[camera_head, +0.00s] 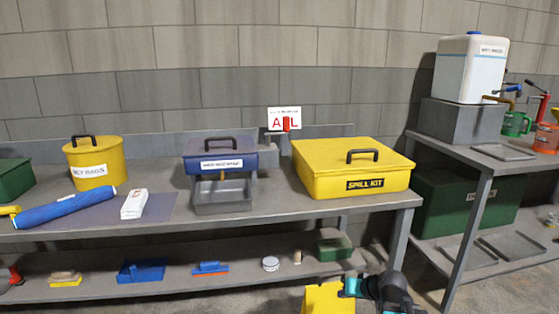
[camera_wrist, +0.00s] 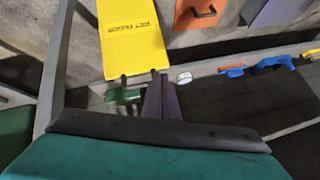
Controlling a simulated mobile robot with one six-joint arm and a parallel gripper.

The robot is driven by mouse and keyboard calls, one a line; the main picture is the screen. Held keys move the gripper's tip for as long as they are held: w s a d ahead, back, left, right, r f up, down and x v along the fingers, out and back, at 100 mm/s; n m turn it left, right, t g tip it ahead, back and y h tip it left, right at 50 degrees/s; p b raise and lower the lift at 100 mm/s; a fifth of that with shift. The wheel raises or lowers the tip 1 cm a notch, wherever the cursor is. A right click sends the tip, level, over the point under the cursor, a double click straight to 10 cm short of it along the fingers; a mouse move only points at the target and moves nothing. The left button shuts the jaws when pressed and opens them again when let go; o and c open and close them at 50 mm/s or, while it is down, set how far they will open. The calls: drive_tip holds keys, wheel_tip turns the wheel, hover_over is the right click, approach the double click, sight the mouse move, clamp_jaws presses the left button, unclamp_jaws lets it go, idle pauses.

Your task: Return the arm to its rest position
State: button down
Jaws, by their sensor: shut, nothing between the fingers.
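My gripper (camera_wrist: 160,82) shows in the wrist view with its two dark fingers together and nothing between them. In the head view, a dark and teal part of my arm (camera_head: 385,290) shows at the bottom edge, right of centre, in front of the workbench. The fingers cannot be made out clearly there. The arm appears to be clear of the bench top.
The workbench (camera_head: 262,207) carries a yellow spill kit (camera_head: 350,172). A yellow panel (camera_head: 327,298), also in the wrist view (camera_wrist: 130,40), stands beside my arm. A lower shelf (camera_head: 215,278) holds small tools. A second bench (camera_head: 470,150) stands right.

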drive_tip(key=s+a+f+g+h+p, duration=0.1)
drive_tip(key=s+a+f+g+p, duration=0.15)
drive_tip(key=s+f+p, duration=0.5)
drive_tip(key=s+a+f+g+p, duration=0.25)
drive_tip(key=s+f+g, duration=0.2)
drive_tip(key=s, duration=0.55)
drive_tip(key=s+f+g+h+p, duration=0.2)
drive_tip(key=s+p, duration=0.8)
drive_tip(key=s, duration=1.2)
wheel_tip(320, 180, down, 2)
drive_tip(key=g, duration=0.3)
drive_tip(key=shift+s+d+f+n+g+h, duration=0.2)
drive_tip(key=shift+s+d+n+g+h, duration=0.1)
drive_tip(key=shift+s+d+g, duration=0.1)
